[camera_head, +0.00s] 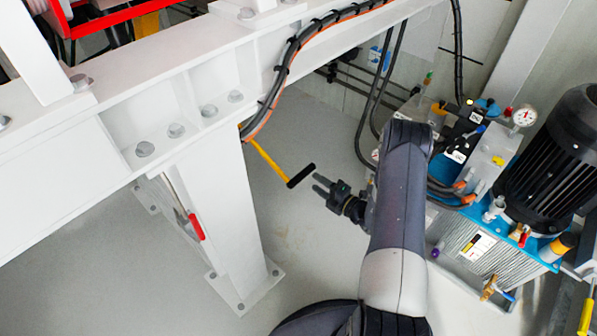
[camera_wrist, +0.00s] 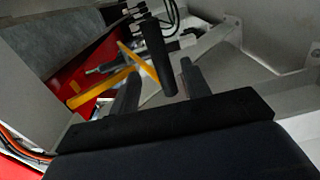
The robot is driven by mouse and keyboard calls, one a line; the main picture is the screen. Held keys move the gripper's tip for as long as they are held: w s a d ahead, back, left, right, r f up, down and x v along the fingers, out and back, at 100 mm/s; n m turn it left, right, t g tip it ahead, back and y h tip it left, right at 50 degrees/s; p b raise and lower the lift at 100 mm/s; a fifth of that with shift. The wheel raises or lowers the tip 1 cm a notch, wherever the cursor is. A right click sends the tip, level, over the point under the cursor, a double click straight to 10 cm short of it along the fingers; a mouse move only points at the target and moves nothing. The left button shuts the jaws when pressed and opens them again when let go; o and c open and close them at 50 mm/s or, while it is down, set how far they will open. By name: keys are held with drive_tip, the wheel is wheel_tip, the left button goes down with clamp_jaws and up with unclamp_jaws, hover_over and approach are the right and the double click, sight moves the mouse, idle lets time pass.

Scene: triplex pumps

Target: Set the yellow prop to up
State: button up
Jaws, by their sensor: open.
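The yellow prop (camera_head: 268,158) is a thin yellow bar with a black cylindrical grip (camera_head: 301,175). It slopes down to the right from under the white beam; its upper end is hidden behind the beam and cables. My gripper (camera_head: 318,184) is open and empty, just right of and slightly below the grip, with a small gap in the picture. In the wrist view, the black grip (camera_wrist: 157,58) appears between my two fingers (camera_wrist: 160,84). Its depth relative to the fingertips is hard to tell. Yellow bars (camera_wrist: 142,65) show behind it.
A white beam (camera_head: 130,120) with bolts and a white post (camera_head: 218,210) with a red handle (camera_head: 196,227) stand left. A pump unit with a black motor (camera_head: 550,160), gauge and hoses stands right.

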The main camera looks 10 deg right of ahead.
drive_tip(key=b+x, duration=0.1)
drive_tip(key=x, duration=0.8)
drive_tip(key=shift+c, duration=0.3)
clamp_jaws()
